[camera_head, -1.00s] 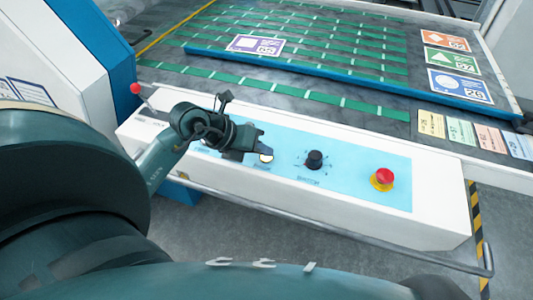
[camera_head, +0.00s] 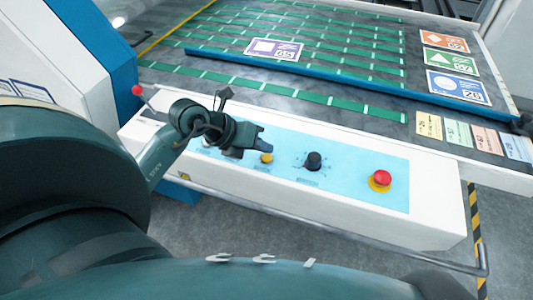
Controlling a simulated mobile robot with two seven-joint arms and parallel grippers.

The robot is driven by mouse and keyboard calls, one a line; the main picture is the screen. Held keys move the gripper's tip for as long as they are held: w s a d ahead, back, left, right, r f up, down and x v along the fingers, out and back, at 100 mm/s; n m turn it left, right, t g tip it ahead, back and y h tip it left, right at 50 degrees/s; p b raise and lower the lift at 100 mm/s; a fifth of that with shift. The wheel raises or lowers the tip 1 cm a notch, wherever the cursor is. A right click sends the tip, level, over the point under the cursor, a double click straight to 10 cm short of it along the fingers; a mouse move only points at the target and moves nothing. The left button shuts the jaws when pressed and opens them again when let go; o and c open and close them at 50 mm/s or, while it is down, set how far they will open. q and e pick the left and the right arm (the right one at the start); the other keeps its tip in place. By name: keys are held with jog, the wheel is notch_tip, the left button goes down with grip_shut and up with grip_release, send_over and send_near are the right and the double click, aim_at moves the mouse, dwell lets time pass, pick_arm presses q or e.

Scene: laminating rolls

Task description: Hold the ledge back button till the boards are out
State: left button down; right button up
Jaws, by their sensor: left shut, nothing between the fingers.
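My left gripper (camera_head: 268,147) is shut and empty over the light-blue control panel (camera_head: 350,181). Its fingertips are right at a small yellow button (camera_head: 266,158); I cannot tell whether they touch it. Another small pale control (camera_head: 207,143) is partly hidden by the gripper. The panel labels are too small to read, so which one is the ledge back button is unclear. A purple square-marked board (camera_head: 274,49) lies on the green-striped bed beyond the long blue bar (camera_head: 350,81). My right gripper is not in view.
A black knob (camera_head: 313,160) and a red emergency stop (camera_head: 382,178) sit right of the yellow button. A red-tipped lever (camera_head: 138,91) stands left. Orange (camera_head: 444,41), green (camera_head: 450,61) and blue (camera_head: 458,87) marked cards lie at right. A rail (camera_head: 350,242) runs along the front.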

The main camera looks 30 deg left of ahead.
aim_at(262, 159)
pick_arm(q)
notch_tip(262, 159, up, 5)
jog(key=p, duration=0.4)
dwell(0.5)
